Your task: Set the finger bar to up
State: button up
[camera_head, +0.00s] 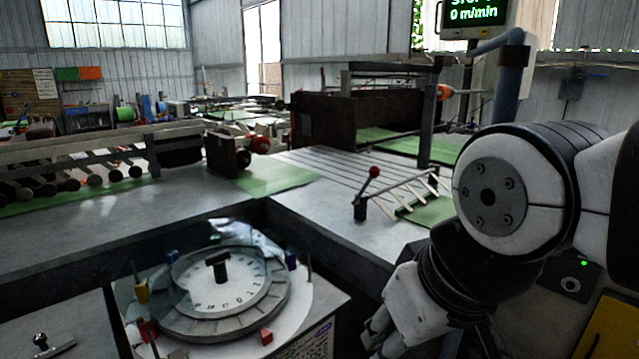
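The finger bar (403,186) is a thin grey bar on the metal table, right of centre in the head view. Several pale thin fingers slant down from it towards the table and a green sheet. A short lever with a red ball knob (374,172) rises at its near left end, from a dark block. My gripper (376,338) is low in the picture, nearer to me than the bar and well apart from it. Its fingers are dark and partly cut off by the bottom edge, so its opening cannot be made out.
A round numbered dial (222,290) with coloured markers stands at the lower left. A grey post (427,125) rises behind the bar. The slotted metal table (325,210) is clear left of the bar. A screen (474,14) reads 0 m/min.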

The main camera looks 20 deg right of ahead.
aim_at(374, 173)
jog(key=z, duration=0.8)
jog(key=i, duration=1.1)
